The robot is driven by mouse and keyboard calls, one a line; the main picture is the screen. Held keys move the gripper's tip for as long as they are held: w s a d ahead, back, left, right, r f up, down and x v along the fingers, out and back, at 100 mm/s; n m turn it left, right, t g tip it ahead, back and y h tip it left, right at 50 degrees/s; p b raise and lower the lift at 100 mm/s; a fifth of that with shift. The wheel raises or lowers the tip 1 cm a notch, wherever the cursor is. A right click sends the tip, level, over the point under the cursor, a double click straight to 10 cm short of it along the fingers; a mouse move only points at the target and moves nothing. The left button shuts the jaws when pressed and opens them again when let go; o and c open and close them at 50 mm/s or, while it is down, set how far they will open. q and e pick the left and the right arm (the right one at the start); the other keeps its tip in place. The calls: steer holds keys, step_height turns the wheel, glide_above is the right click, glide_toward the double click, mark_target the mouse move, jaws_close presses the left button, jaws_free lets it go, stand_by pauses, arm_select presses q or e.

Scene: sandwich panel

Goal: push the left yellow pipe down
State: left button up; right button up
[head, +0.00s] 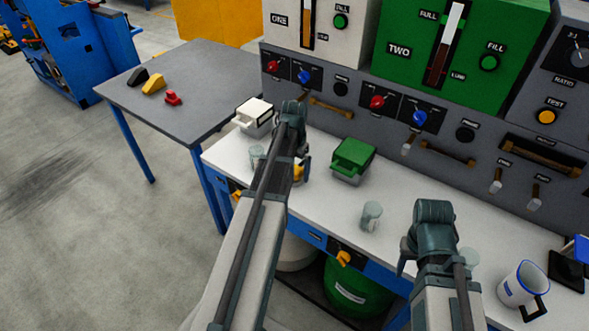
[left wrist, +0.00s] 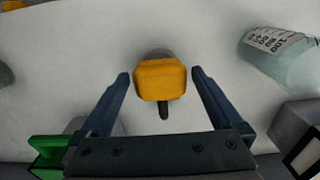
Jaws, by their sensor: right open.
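A yellow block-like piece (left wrist: 160,80) on a short grey stem shows between the fingers of my left gripper (left wrist: 160,74) in the left wrist view. The fingers stand apart on both sides of it, with narrow gaps. In the head view, a little of the yellow piece (head: 298,173) shows beside my left gripper (head: 296,166), whose arm hides most of it. Yellow handles on the bench front show at the left (head: 237,195) and in the middle (head: 343,258). I cannot tell which yellow part is the named pipe. My right gripper (head: 432,262) is open over the bench, right of the middle.
A white box (head: 255,114) and a glass beaker (head: 256,157) stand left of my left gripper. A green box (head: 352,157) and another glass (head: 371,215) stand to its right. A mug (head: 522,284) stands at the far right. The control panel rises behind the white bench.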

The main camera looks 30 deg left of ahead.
arm_select(q)
steer(key=shift+r, duration=0.1)
step_height(320, 180, up, 14)
steer(key=p, duration=1.3)
steer(key=shift+f+p, duration=0.2)
steer(key=shift+p, duration=0.2)
steer(key=s+d+m, duration=0.1)
steer(key=s+d, duration=0.4)
steer(key=d, duration=0.5)
steer(key=s+d+m, duration=0.1)
steer(key=s+d, duration=0.4)
steer(key=d, duration=0.5)
steer(key=s+d+m+y, duration=0.1)
steer(key=s+d, duration=0.5)
steer(key=d, duration=0.4)
steer(key=shift+d, duration=0.2)
